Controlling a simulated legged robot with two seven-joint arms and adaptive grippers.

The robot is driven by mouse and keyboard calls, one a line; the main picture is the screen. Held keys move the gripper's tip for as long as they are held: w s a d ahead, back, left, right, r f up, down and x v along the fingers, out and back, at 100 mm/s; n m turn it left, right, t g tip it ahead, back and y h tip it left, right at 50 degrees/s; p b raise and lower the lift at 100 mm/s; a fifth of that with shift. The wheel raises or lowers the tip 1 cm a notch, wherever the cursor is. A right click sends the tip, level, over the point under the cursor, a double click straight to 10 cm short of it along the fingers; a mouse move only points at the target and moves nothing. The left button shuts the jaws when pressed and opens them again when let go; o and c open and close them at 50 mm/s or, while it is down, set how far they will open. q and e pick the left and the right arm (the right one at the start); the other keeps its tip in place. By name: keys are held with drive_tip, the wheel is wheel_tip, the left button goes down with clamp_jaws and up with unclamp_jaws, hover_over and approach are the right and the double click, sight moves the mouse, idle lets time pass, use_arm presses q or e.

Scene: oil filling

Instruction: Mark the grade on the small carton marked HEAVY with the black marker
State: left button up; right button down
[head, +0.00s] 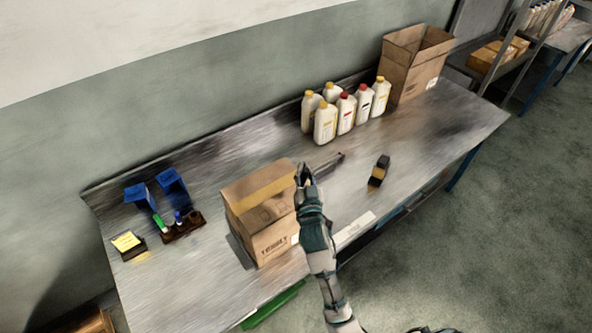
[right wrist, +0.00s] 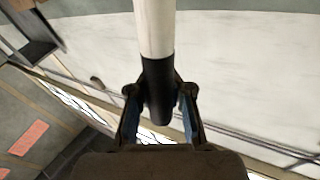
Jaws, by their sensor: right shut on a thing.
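In the right wrist view the gripper (right wrist: 160,115) is shut on the marker (right wrist: 158,85), a white cylinder with a black end between the fingers. The marker is hard to make out in the head view. Whether it touches the carton cannot be told. My left gripper is not in view.
A dark holder (head: 184,230) with green and blue markers stands at left, by blue bins (head: 172,184) and a yellow pad (head: 126,242). White bottles (head: 325,122) and a large open carton (head: 408,72) stand at the back. A black-and-tan block (head: 378,171) lies right of my gripper.

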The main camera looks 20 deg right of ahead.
drive_tip(key=shift+d+p, duration=0.3)
drive_tip(key=shift+d, duration=0.3)
drive_tip(key=shift+a+r, duration=0.1)
drive_tip(key=shift+a, duration=0.6)
drive_tip(key=shift+d, duration=0.8)
drive_tip(key=shift+d+f, duration=0.1)
drive_tip(key=shift+f, duration=0.25)
drive_tip(key=shift+a+f+b, duration=0.1)
drive_tip(key=shift+a+b, duration=0.2)
drive_tip(key=shift+a, duration=0.4)
drive_tip(key=shift+d, duration=0.2)
drive_tip(key=shift+d+f, duration=0.1)
drive_tip(key=shift+d, duration=0.45)
drive_tip(key=shift+w+a+p, duration=0.1)
drive_tip(key=shift+a+p, duration=0.05)
drive_tip(key=shift+p, duration=0.25)
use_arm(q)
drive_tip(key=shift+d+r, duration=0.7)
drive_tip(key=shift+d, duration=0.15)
use_arm(e)
drive_tip(key=shift+w+d, duration=0.1)
drive_tip(key=shift+d, duration=0.5)
